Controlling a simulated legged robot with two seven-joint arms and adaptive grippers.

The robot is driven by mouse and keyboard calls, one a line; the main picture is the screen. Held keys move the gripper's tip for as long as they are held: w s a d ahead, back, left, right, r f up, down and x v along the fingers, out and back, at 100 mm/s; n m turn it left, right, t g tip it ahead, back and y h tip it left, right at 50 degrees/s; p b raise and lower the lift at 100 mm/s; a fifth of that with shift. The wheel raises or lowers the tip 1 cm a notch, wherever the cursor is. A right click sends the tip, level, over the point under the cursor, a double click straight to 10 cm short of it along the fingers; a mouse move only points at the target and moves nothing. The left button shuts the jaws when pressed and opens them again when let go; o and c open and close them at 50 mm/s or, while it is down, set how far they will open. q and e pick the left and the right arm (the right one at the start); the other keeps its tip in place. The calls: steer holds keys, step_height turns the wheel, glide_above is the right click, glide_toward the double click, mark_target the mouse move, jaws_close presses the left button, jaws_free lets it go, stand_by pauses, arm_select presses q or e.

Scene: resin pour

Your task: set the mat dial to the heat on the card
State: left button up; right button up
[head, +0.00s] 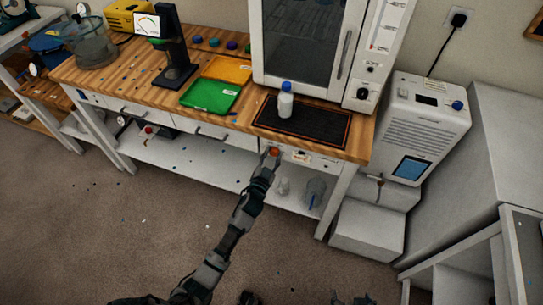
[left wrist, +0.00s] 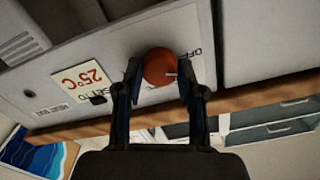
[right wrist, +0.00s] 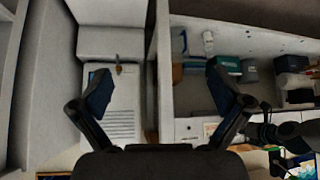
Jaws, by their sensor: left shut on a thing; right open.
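The orange-red mat dial (left wrist: 158,67) sits on the white front panel below the bench top. My left gripper (left wrist: 160,82) has a finger on each side of the dial and is shut on it; in the head view the gripper (head: 269,160) reaches the dial (head: 273,151) from below. A pale mark on the dial points right in the wrist picture, with "OFF" lettering beside it. The card (left wrist: 83,77) reads 25°C, upside down. The black mat (head: 330,128) lies on the bench above. My right gripper (right wrist: 160,82) is open and empty.
A white bottle with a blue cap (head: 285,100) stands on the mat. Green (head: 210,95) and orange (head: 228,69) trays lie to its left. A white oven (head: 310,45) stands behind, and a white unit (head: 425,125) is to the right. The floor in front is mostly clear.

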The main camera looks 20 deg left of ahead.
arm_select(q)
steer(key=m+p, duration=0.1)
steer(key=m, duration=0.2)
steer(key=shift+d+m, duration=0.1)
steer(key=shift+m, duration=0.3)
steer(key=shift+f+m, duration=0.1)
steer(key=shift+m, duration=1.8)
arm_select(e)
steer(key=s+d+f+g, duration=0.1)
steer(key=s+d+g, duration=0.1)
steer(key=s, duration=0.3)
steer(key=shift+s+f+g+h, duration=0.15)
steer(key=shift+s+g+h, duration=0.25)
steer(key=shift+g, duration=0.2)
arm_select(q)
steer(key=shift+f, duration=0.1)
steer(key=o, duration=1.1)
steer(key=shift+d, duration=0.1)
steer(key=shift+o, duration=0.2)
arm_select(e)
steer(key=shift+d, duration=0.1)
arm_select(q)
steer(key=s, duration=1.2)
steer(key=shift+a, duration=0.2)
